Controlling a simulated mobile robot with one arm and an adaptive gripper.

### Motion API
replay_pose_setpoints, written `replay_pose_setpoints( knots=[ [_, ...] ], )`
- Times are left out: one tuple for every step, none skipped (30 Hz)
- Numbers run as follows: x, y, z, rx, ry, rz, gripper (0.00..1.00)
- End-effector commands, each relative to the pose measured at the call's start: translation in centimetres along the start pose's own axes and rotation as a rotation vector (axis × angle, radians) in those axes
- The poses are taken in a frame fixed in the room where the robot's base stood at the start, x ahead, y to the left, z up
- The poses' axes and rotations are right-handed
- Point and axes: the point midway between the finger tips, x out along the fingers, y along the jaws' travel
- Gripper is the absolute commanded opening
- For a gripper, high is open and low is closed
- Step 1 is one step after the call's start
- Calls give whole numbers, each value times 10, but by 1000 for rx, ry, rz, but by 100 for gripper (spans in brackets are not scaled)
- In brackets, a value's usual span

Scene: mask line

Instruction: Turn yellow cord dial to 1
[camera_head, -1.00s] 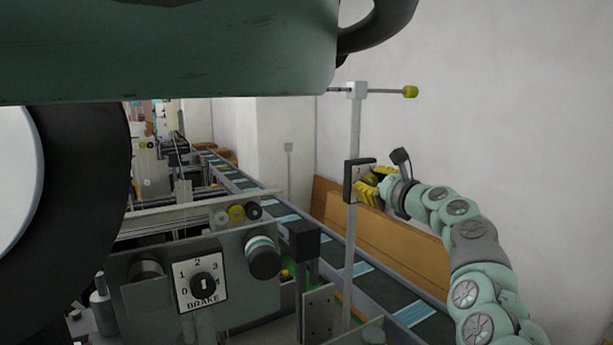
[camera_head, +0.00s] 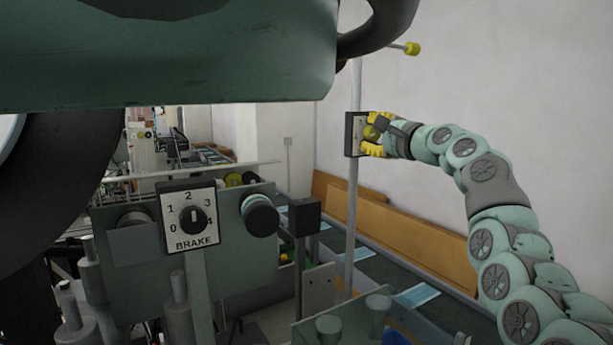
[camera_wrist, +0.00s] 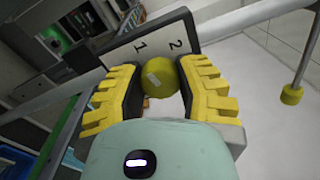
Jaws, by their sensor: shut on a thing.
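The yellow cord dial (camera_wrist: 157,74) is a round yellow knob with a short white mark. It sits on a dark-framed plate (camera_wrist: 118,52) with the numbers 1 and 2 in view; the rest of the plate face is hidden. I cannot tell which number the mark points to. In the head view the plate (camera_head: 350,134) is seen edge-on, fixed to an upright pole. My gripper (camera_head: 375,134), with yellow ribbed fingers, reaches it from the right. In the wrist view my gripper (camera_wrist: 160,82) is shut on the knob, one finger on each side.
A BRAKE dial (camera_head: 193,219) numbered 0 to 4 stands at the front left. A yellow-tipped rod (camera_head: 411,48) sticks out above my arm. The white wall behind is bare.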

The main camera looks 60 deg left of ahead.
Motion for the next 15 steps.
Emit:
replay_pose_setpoints(
  knots=[
    [2, 4, 2, -22, -7, 4, 0],
    [2, 4, 2, -33, -8, 4, 0],
    [2, 4, 2, -46, -8, 4, 0],
    [2, 4, 2, -55, -8, 4, 0],
    [2, 4, 2, -63, -9, 4, 0],
    [2, 3, 2, -73, -9, 4, 0],
    [2, 3, 3, -79, -9, 4, 0],
    [2, 3, 3, -84, -10, 4, 0],
    [2, 3, 3, -89, -10, 4, 0],
    [2, 2, 3, -92, -10, 4, 0],
    [2, 2, 3, -94, -10, 4, 0],
    [2, 2, 3, -96, -10, 4, 0],
    [2, 2, 3, -98, -10, 4, 0],
    [2, 2, 3, -99, -11, 4, 0],
    [2, 2, 3, -99, -11, 4, 0]
  ],
)
